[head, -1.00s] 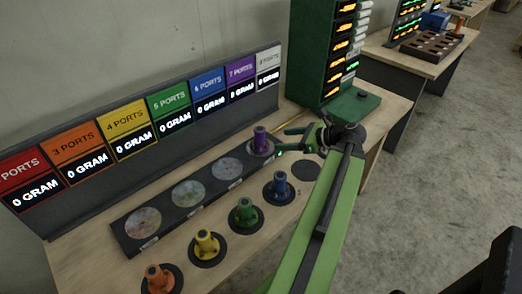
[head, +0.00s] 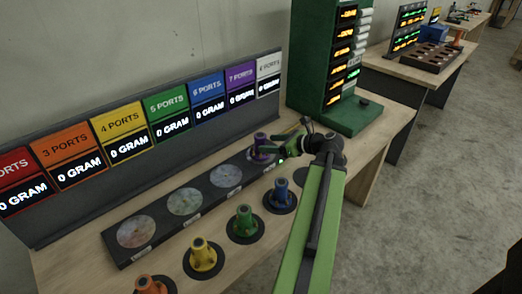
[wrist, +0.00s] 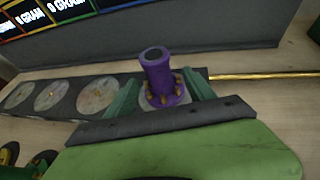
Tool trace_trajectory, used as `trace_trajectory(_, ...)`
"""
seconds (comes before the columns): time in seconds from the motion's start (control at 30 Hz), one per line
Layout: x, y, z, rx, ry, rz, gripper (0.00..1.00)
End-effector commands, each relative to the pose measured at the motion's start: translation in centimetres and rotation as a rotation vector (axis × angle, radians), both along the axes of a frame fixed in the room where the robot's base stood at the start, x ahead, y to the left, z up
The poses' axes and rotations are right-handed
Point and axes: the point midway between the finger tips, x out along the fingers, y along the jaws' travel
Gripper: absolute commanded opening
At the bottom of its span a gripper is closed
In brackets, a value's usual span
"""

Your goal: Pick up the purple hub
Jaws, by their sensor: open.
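The purple hub (wrist: 160,76) stands upright on the rightmost round pad of the dark scale strip (wrist: 78,110). In the head view the purple hub (head: 261,140) is partly hidden by my gripper. My gripper (head: 268,144) is open at the hub. In the wrist view one finger of my gripper (wrist: 160,92) is on each side of the hub, and no contact shows clearly.
A blue hub (head: 280,194), a green hub (head: 244,222), a yellow hub (head: 203,256) and an orange hub (head: 150,286) stand on dark discs in front of the strip. The sign panel (head: 122,170) rises behind. A green cabinet (head: 311,70) stands beyond. A thin brass rod (wrist: 262,76) lies to the right.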

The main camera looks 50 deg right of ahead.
Motion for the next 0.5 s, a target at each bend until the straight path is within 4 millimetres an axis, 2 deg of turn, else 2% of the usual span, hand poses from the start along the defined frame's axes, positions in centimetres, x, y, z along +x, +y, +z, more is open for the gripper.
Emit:
trace_trajectory(0.17, 0.7, 0.2, -0.4, 0.0, 0.0, 0.002, 0.63)
trace_trajectory(0.4, 4.4, 0.8, -2.0, 0.0, 0.0, 0.003, 0.63)
trace_trajectory(0.5, 4.8, 0.9, -1.9, 0.0, 0.0, 0.001, 0.63)
